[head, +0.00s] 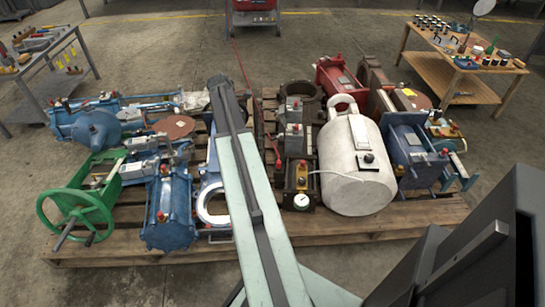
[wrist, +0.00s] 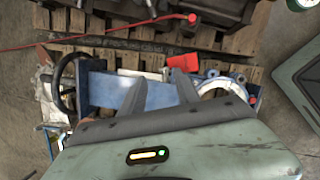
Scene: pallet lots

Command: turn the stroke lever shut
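In the wrist view my gripper (wrist: 198,86) has its two dark fingers apart, with nothing held between them. They point over a blue machine part (wrist: 150,92) with a black handwheel (wrist: 65,88) at its left end and a pale ring (wrist: 222,86) at its right. A thin red rod or line with a red knob (wrist: 192,18) runs across the top. I cannot tell for certain which red part is the stroke lever. In the head view my arm hides the gripper.
Machine parts crowd a wooden pallet (head: 330,228): a green handwheel unit (head: 78,212), blue cylinders (head: 168,210), a white tank (head: 358,170) and a red unit (head: 335,82). Tables (head: 465,75) stand at the back right and far left. Floor in front is clear.

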